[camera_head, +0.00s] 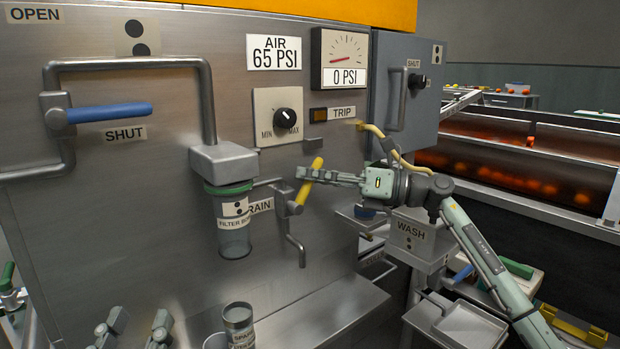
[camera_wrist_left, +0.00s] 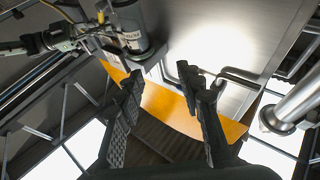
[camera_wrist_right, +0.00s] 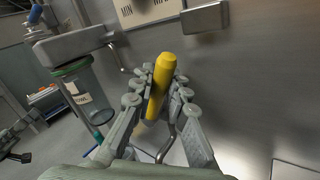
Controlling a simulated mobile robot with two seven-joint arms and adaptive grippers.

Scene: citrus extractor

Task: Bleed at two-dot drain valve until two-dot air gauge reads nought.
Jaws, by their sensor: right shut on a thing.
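The air gauge (camera_head: 340,58) is on the panel in the head view. Its red needle points to the low left end, and its readout says 0 PSI. The drain valve's yellow lever (camera_head: 310,182) slants beside the DRAIN label (camera_head: 260,205), with a bent outlet pipe (camera_head: 300,250) below. My right gripper (camera_head: 305,174) is shut on the yellow lever, which stands between its fingers in the right wrist view (camera_wrist_right: 161,85). My left gripper (camera_head: 135,335) is at the bottom edge of the head view. Its fingers are apart and empty in the left wrist view (camera_wrist_left: 165,105).
A clear filter bowl (camera_head: 234,235) hangs left of the drain. A blue-handled valve (camera_head: 110,113) is at the upper left, beside a SHUT label. A two-dot plate (camera_head: 137,37) is above it. A MIN/MAX knob (camera_head: 285,118) is above the lever.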

